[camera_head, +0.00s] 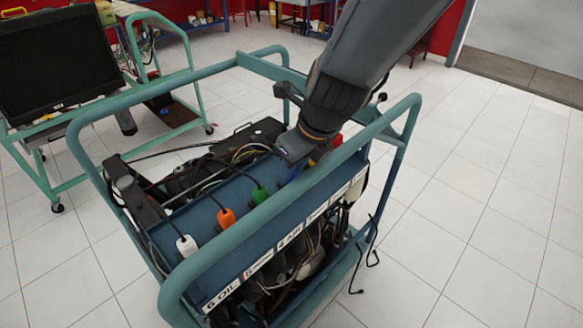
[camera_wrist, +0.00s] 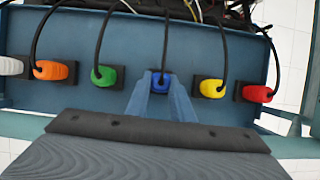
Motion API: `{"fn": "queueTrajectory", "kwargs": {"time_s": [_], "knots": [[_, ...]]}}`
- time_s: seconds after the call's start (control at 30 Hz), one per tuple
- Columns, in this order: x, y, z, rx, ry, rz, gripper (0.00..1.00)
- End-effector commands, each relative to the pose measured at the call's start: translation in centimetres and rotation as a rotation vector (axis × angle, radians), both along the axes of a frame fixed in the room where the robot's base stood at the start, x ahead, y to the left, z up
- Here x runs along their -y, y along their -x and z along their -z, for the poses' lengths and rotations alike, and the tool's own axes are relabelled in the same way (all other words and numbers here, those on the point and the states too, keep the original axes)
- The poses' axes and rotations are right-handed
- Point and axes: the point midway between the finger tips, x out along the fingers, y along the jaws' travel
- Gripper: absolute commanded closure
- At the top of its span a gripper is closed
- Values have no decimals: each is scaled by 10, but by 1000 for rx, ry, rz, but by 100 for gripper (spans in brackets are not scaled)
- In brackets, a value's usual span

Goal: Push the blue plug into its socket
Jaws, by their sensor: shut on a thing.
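The blue plug (camera_wrist: 160,80) is in the middle of the row in the wrist view, with a black cable rising from it. My gripper (camera_wrist: 160,88) is shut on it, one finger on each side. In the head view, the blue plug (camera_head: 295,171) shows only as a small patch below my gripper (camera_head: 300,158). Its socket is hidden behind the plug and fingers, so I cannot tell how deep the plug sits. The blue-grey panel (camera_wrist: 200,130) lies around it.
Green (camera_wrist: 104,76), orange (camera_wrist: 51,70) and white (camera_wrist: 10,66) plugs stand left of the blue one, yellow (camera_wrist: 211,88) and red (camera_wrist: 258,94) right. Black cables arch above. The trainer's teal frame rail (camera_head: 290,190) runs close in front of the panel.

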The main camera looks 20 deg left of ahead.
Motion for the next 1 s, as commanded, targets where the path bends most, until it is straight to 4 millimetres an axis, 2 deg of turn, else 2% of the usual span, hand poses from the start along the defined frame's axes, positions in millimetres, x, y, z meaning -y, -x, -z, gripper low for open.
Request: {"fn": "queueTrajectory", "kwargs": {"time_s": [1.0], "knots": [[0, 0, 5, 0, 0, -1, 100]]}}
